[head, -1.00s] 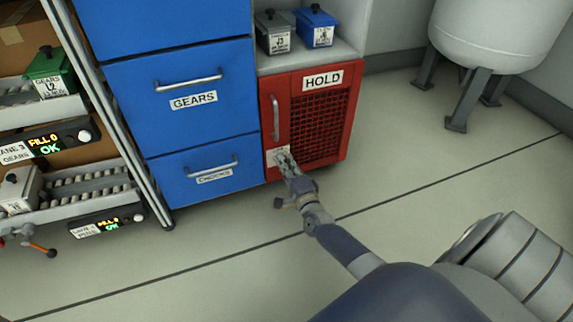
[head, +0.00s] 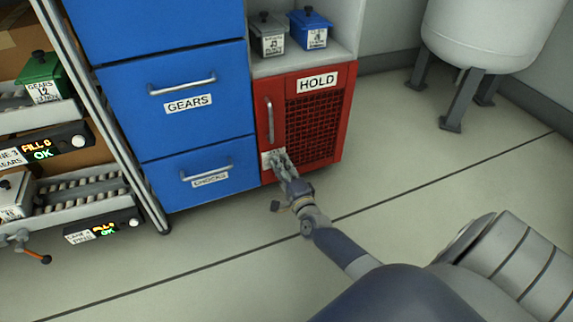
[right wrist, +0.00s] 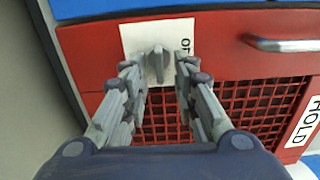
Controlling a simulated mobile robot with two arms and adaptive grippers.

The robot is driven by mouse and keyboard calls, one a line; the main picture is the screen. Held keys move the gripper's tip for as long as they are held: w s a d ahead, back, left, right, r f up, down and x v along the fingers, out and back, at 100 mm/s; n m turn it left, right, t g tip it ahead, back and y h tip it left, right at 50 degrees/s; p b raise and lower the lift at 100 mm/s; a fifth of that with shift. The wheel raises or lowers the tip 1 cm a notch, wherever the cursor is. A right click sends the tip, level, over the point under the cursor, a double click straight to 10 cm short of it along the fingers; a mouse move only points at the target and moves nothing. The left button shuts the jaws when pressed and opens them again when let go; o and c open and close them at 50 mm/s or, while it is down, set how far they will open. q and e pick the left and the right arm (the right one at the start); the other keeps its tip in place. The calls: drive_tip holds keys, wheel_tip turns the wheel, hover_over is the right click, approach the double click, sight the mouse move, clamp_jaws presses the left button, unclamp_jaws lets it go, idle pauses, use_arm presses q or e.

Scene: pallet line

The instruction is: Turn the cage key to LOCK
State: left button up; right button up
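The red HOLD cage (head: 334,112) stands low beside the blue drawers, its mesh door closed. A white plate (head: 265,162) is on its lower left front, partly hidden by my right gripper (head: 277,156). In the right wrist view the grey cage key (right wrist: 158,62) sticks out of the white plate (right wrist: 131,37). The right gripper (right wrist: 160,74) is open, with one finger on each side of the key and visible gaps between. A few letters show at the plate's right edge; the rest of its lettering cannot be read. My left gripper is not in view.
The cage door's handle (head: 270,120) is upright, left of the mesh. Blue drawers (head: 176,103) stand to the left, with a roller rack (head: 80,193) beyond them. A white tank (head: 480,30) on legs stands at the back right. The floor before the cage is clear.

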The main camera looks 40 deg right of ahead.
drive_tip(key=v, duration=1.1)
drive_tip(key=shift+s, duration=0.4)
drive_tip(key=shift+a, duration=0.15)
